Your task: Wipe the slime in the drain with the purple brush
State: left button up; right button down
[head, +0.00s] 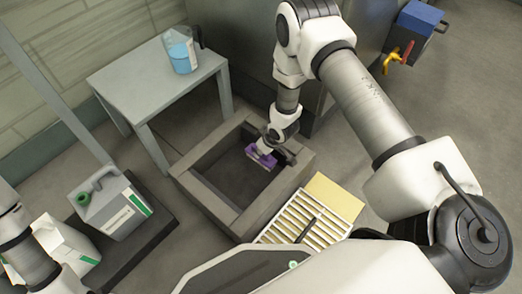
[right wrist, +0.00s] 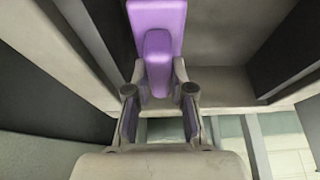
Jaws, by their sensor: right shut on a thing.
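The drain (head: 205,202) is a square pit with a raised grey rim in the middle of the head view. Its dark floor shows, but I cannot make out slime on it. My right gripper (head: 269,147) reaches down into the pit near its far right corner. It is shut on the purple brush (head: 261,157), low inside the pit. In the right wrist view the brush (right wrist: 157,22) extends beyond the fingertips, its narrower purple part between them. I cannot tell whether the brush touches the floor. My left arm shows at the lower left, but its gripper is out of view.
A slatted grate (head: 287,226) lies beside the drain's near right side. A grey table (head: 143,82) with a blue-filled jug (head: 182,52) stands behind left. A grey jerrycan (head: 112,205) and a white container (head: 65,243) are on a dark platform at left. Right-hand floor is open.

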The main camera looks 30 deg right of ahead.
jog(key=shift+r+p, duration=1.2)
jog(key=shift+r, duration=0.5)
